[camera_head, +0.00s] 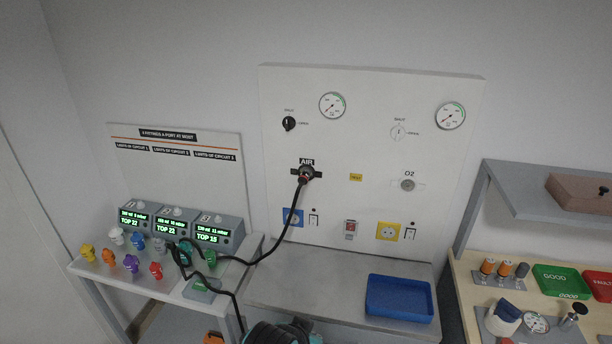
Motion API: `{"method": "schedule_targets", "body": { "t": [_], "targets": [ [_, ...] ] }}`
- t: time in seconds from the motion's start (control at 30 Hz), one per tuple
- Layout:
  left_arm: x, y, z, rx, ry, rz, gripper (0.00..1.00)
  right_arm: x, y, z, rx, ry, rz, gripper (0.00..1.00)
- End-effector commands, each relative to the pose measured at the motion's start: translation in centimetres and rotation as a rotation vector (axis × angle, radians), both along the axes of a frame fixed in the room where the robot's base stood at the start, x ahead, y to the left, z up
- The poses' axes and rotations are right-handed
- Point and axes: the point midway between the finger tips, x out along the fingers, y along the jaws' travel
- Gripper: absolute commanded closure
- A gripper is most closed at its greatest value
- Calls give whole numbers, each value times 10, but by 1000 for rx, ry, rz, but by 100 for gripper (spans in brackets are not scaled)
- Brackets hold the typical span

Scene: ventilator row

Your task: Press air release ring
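The AIR outlet (306,172) is on the white wall panel, under the AIR label. A dark plug sits in it, and a reddish ring (305,179) shows around its lower part. Neither of my grippers can be made out, and nothing of mine is seen touching the ring.
The panel (350,100) also holds two gauges, knobs, an O2 outlet (407,184) and sockets. Below is a grey bench with a blue tray (399,296). Left, a table holds several displays and coloured knobs. Right, a bench holds green and red trays. A dark teal-edged shape is cut off at the bottom.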

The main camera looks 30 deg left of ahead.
Motion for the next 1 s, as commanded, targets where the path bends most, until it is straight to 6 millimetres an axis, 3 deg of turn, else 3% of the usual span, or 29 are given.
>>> {"method": "schedule_targets", "body": {
  "t": [0.93, 0.97, 1.0],
  "targets": [
    [0, 0, 0, 0, 0, 0, 100, 0, 0, 0, 0, 0, 0, 60],
    [0, 0, 0, 0, 0, 0, 100, 0, 0, 0, 0, 0, 0, 63],
    [0, 0, 0, 0, 0, 0, 100, 0, 0, 0, 0, 0, 0, 73]
  ]
}}
